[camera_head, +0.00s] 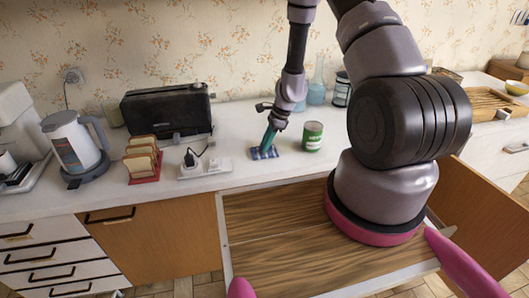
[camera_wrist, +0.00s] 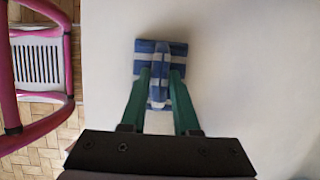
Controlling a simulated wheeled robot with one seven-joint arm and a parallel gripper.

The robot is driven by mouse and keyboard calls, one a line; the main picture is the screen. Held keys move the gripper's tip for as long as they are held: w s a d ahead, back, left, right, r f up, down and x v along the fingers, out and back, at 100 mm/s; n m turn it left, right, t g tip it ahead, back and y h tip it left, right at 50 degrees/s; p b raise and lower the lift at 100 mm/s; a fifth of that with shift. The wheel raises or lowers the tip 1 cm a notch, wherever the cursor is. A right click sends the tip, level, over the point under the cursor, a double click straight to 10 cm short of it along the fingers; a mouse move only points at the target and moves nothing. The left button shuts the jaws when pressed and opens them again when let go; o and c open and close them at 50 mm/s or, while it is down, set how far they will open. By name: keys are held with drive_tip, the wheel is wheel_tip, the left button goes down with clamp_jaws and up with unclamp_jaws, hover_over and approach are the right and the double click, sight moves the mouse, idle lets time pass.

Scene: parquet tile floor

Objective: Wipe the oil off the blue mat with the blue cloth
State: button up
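My gripper (camera_head: 269,141) points down at the white counter, just left of a green can. In the wrist view its two green fingers (camera_wrist: 160,80) are closed on the blue cloth (camera_wrist: 158,92), a blue-and-white striped strip standing between them. A flat striped square (camera_wrist: 177,50) lies under and behind the fingertips. It shows in the head view as a small blue patch (camera_head: 258,154) on the counter. I cannot tell whether this square is the blue mat or part of the cloth. I see no oil; the fingers and strip cover the middle.
The green can (camera_head: 312,136) stands close right of my gripper. A power strip (camera_head: 205,167), toast rack (camera_head: 143,163), kettle (camera_head: 75,146) and black toaster (camera_head: 167,110) are to the left. A blue glass bottle (camera_head: 317,88) and a jar (camera_head: 342,89) stand behind. Bare counter lies in front.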

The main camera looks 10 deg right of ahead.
clamp_jaws()
drive_tip(key=shift+r, duration=3.55)
